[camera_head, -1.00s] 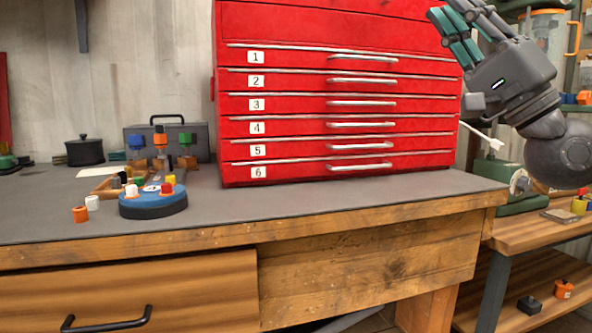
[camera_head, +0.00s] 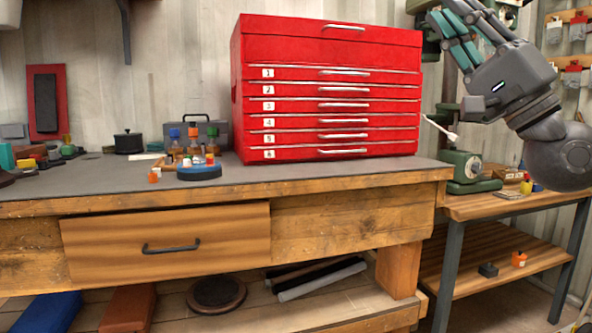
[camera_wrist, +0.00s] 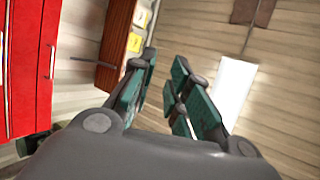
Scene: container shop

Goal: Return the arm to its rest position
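My gripper (camera_head: 452,38) is raised at the upper right of the head view, to the right of the red tool chest and well above the benches. Its dark green fingers point up and to the left. In the wrist view my gripper (camera_wrist: 165,85) has its green finger pads spread apart with bare wall visible between them. It is open and holds nothing. The arm is folded at the right side of the head view, and the rest of it is out of frame.
A red chest (camera_head: 330,85) with numbered drawers stands on the workbench (camera_head: 90,183). A blue round base (camera_head: 199,173) and small coloured blocks lie left of it. A lower side bench (camera_head: 480,208) is at the right, below my arm. The workbench drawer (camera_head: 165,243) is shut.

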